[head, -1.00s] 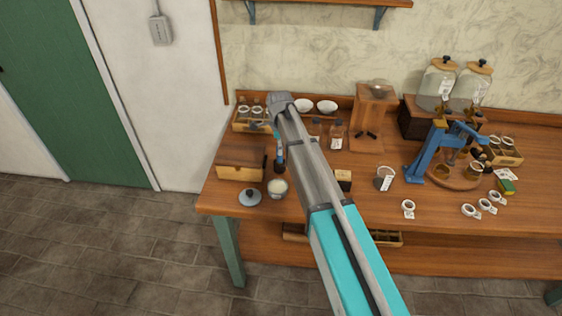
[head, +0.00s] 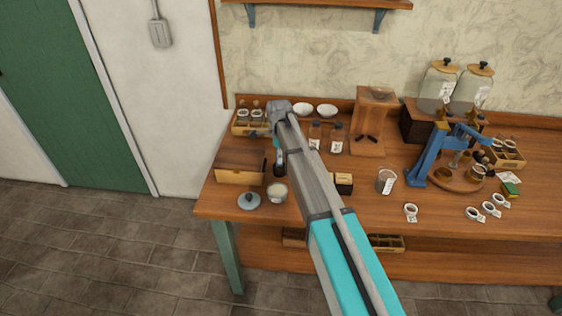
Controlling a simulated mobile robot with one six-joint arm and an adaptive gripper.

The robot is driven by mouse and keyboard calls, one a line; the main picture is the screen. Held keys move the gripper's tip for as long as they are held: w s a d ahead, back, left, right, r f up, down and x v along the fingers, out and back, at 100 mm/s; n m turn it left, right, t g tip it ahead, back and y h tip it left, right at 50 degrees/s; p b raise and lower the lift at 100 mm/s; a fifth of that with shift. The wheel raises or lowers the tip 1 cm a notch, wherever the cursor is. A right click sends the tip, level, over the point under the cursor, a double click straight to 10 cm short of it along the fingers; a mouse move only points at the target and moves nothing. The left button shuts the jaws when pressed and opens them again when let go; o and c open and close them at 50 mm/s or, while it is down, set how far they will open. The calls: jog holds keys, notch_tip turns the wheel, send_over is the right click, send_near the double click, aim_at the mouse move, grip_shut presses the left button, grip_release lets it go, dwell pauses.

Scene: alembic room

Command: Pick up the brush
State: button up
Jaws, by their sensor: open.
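I cannot make out a brush for certain; it may be hidden behind my arm or too small to tell. My gripper (head: 279,168) points down over the left part of the wooden workbench (head: 450,232), and its small dark fingers are partly covered by my arm. It is open, and I see nothing held in it. It is just above and behind a small pot with pale contents (head: 277,191), and to the right of a wooden box (head: 240,174).
A round grey lid (head: 249,200) lies near the front left edge. Bottles (head: 337,138), white bowls (head: 327,111) and a wooden stand (head: 373,98) are behind. A blue press (head: 431,158), glass jars (head: 438,82) and several labelled cups (head: 411,212) stand to the right.

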grip_shut()
jog(key=shift+r, duration=0.1)
dwell(0.3)
jog(key=shift+r+p, duration=0.95)
jog(key=shift+p, duration=0.1)
jog(key=s+d+r+p, duration=0.3)
jog(key=s+r+p, duration=0.8)
jog(key=s, duration=0.2)
jog(key=shift+s+d, duration=0.25)
jog(key=shift+s, duration=0.05)
